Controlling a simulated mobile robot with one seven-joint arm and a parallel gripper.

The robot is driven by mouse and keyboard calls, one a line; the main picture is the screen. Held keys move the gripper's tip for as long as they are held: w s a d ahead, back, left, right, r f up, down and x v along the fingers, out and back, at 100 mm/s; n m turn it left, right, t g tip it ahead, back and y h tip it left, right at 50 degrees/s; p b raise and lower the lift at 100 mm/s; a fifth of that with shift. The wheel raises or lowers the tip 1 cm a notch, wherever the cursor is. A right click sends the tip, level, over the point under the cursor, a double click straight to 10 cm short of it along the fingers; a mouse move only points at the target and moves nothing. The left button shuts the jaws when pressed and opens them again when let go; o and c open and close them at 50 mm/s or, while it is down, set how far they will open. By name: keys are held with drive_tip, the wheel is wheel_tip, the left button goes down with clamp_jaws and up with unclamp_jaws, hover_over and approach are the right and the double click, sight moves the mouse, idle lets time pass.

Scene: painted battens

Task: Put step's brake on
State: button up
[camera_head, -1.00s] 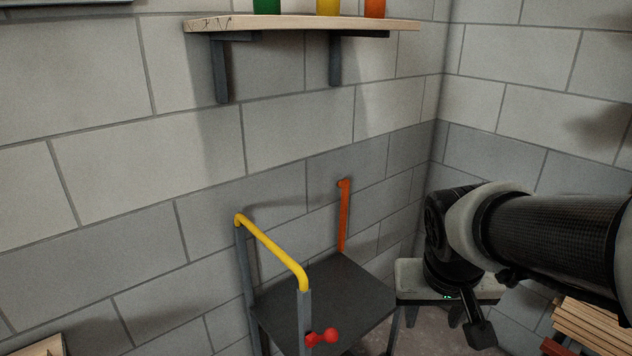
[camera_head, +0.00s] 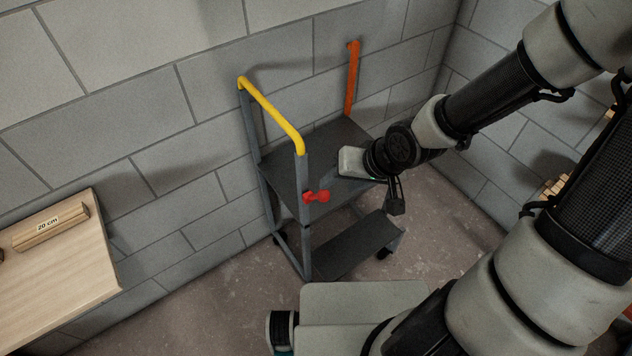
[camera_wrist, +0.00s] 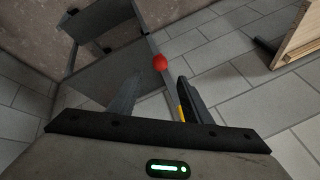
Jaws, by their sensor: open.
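The step is a grey two-tread stand (camera_head: 350,245) with a yellow rail (camera_head: 272,112) and an orange upright bar (camera_head: 351,80) at the back. A red-knobbed handle (camera_head: 317,196), which looks like the brake lever, sticks out from the front post below the rail. In the wrist view my gripper (camera_wrist: 157,82) is open and empty. A red knob (camera_wrist: 160,62) shows just beyond and between its fingertips, apparently apart from them.
A wooden table (camera_head: 60,265) with a block marked "20 cm" (camera_head: 50,224) stands at the left. Block walls close in behind and to the right of the step. Wooden pieces (camera_head: 555,188) show at the far right. Floor is clear left of the step.

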drive_tip(key=b+x, duration=1.1)
drive_tip(key=x, duration=0.6)
drive_tip(key=shift+s+f, duration=0.1)
clamp_jaws()
